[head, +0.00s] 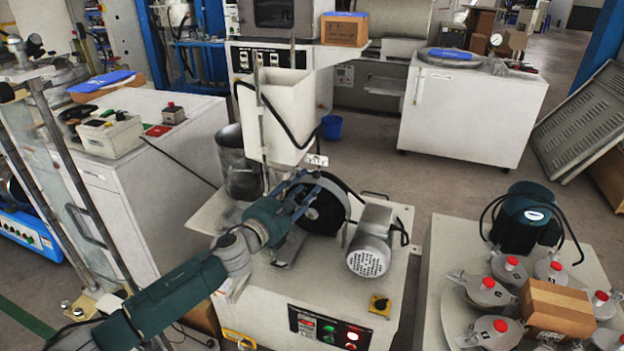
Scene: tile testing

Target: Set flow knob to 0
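My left arm comes in from the lower left, and its gripper (312,188) is over the abrasion machine, in front of the dark wheel (328,212). The fingers are small and overlap the wheel, so I cannot tell whether they are open or shut. A small white plate with dark markings (316,160) shows just beyond the gripper, beside the white hopper (274,122). No flow knob can be clearly made out; its setting cannot be read. A yellow-and-black rotary switch (380,304) is on the machine's front right. My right gripper is not in view.
A grey motor (370,245) stands right of the wheel. The control panel (328,328) has red and green buttons. At right, a table holds a cardboard box (558,308) and several red-capped pots. A white cabinet (150,170) stands at left. Open floor lies behind the machine.

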